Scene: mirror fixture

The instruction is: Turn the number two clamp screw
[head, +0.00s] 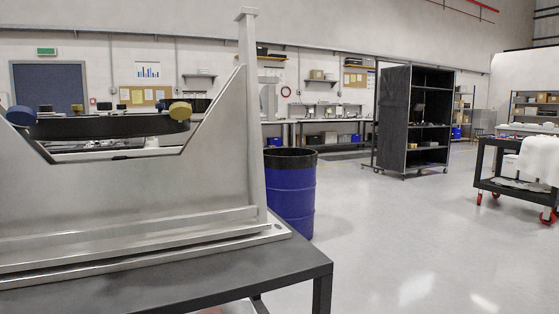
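A grey metal mirror fixture (130,190) stands on a dark table (285,262) at the left of the head view. A dark round ring (105,126) sits in the cut-out of its upright plate. Round knobs show around the ring: a yellow one (180,110) at the right and a blue one (20,115) at the left. A smaller yellow one (77,107) and a smaller dark one (45,107) show at the back. I can read no numbers, so I cannot tell which is the number two clamp screw. Neither of my grippers is in view.
A blue drum with a black rim (291,195) stands behind the table's right side. A dark open shelf cabinet (413,120) on casters stands farther back. A black cart with red wheels (515,180) is at the right. The floor between the table and the cart is clear.

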